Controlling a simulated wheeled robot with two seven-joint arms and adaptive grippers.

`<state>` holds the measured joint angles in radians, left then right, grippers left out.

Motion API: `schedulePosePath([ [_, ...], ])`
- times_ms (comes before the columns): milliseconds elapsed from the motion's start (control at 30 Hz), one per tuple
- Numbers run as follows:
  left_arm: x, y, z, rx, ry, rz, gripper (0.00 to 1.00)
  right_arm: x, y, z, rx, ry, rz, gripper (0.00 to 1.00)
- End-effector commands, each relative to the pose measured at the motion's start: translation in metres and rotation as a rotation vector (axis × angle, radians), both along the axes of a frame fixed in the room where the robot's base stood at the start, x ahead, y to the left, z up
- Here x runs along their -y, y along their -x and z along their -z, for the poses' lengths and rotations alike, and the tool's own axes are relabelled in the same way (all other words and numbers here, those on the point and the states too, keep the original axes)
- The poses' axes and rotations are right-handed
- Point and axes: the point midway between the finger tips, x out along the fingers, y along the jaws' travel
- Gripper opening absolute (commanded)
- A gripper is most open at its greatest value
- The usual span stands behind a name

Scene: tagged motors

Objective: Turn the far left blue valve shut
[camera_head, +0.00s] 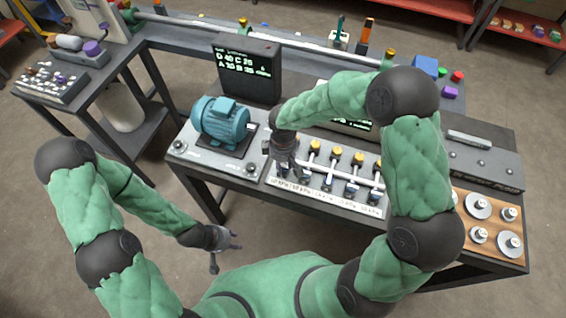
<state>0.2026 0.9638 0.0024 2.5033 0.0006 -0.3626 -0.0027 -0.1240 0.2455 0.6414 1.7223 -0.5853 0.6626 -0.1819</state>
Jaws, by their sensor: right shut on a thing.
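A white valve panel (322,192) with a label strip lies on the middle of the bench. Several yellow-topped valves (336,153) stand along its back, and several blue valves (350,189) sit along its front. My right gripper (290,173) points down at the panel's left end and is shut on what looks like the far left blue valve. The fingers mostly hide that valve, so its handle angle cannot be told. My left gripper (228,247) is open and empty, low in front of the bench and away from the panel.
A teal motor (220,122) on a plate stands left of the panel. A wooden board (493,243) with round metal parts is at the right. A side table (62,95) is at the left.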

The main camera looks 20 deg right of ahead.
Motion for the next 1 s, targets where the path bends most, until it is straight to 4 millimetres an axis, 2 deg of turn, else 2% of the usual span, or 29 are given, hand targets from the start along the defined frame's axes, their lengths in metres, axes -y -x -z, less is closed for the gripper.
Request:
schedulePosePath([
  [133, 0.000, 0.000, 0.000, 0.000, 0.000, 0.000, 0.40, 0.000, 0.003, 0.002, -0.007, 0.003, -0.002, 0.00],
  [167, 0.000, 0.000, 0.000, 0.000, 0.000, 0.000, 0.40, 0.000, 0.003, 0.002, -0.007, 0.003, -0.002, 0.39],
  [200, 0.000, 0.000, 0.000, 0.000, 0.000, 0.000, 0.40, 0.000, 0.003, 0.002, -0.007, 0.003, -0.002, 0.50],
  [233, 0.000, 0.000, 0.000, 0.000, 0.000, 0.000, 0.40, 0.000, 0.002, 0.002, -0.006, 0.002, -0.002, 0.54],
  [533, 0.000, 0.000, 0.000, 0.000, 0.000, 0.000, 0.40, 0.000, 0.001, 0.000, -0.002, 0.001, 0.000, 0.54],
  [667, 0.000, 0.000, 0.000, 0.000, 0.000, 0.000, 0.40, 0.000, 0.000, -0.007, 0.001, 0.001, 0.000, 0.54],
  [767, 0.000, 0.000, 0.000, 0.000, 0.000, 0.000, 0.40, 0.000, -0.001, -0.019, 0.003, 0.001, -0.001, 0.54],
  [1000, 0.000, 0.000, 0.000, 0.000, 0.000, 0.000, 0.40, 0.000, 0.000, -0.067, 0.002, 0.001, 0.000, 0.54],
])
